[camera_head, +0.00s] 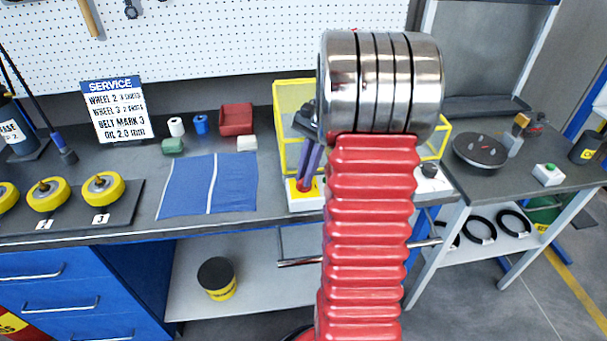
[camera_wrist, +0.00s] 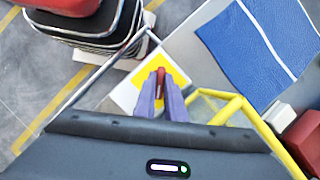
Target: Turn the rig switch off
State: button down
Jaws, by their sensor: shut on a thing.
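The rig is a yellow frame (camera_head: 292,83) on the bench, with a white base (camera_head: 300,205) at its front left. In the wrist view the rig switch (camera_wrist: 160,84) is a red lever standing on a yellow plate (camera_wrist: 137,79) on the white base. My gripper (camera_wrist: 161,92) has purple fingers, one on each side of the red lever, and is shut on it. In the head view my gripper (camera_head: 308,163) points down at the base, and a bit of red shows at its tips. My red arm hides much of the rig's middle.
A blue cloth (camera_head: 208,184) lies left of the rig. A metal rail (camera_head: 298,262) runs along the bench front. A side table with a black disc (camera_head: 480,151) is at right.

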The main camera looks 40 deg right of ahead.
jog(key=n, duration=0.2)
jog(key=n+g, duration=0.1)
jog(key=n, duration=0.1)
jog(key=shift+w+r+n+g+h, duration=0.1)
jog(key=shift+w+n+g+h, duration=0.2)
jog(key=shift+w+n, duration=0.1)
jog(key=n, duration=0.2)
jog(key=n+g+h, duration=0.1)
jog(key=n, duration=0.2)
jog(key=shift+w+a+n+g, duration=0.1)
jog(key=shift+a+n+g, duration=0.05)
jog(key=shift+n+g, duration=0.15)
jog(key=shift+h, duration=0.3)
jog(key=c, duration=1.8)
grip_release()
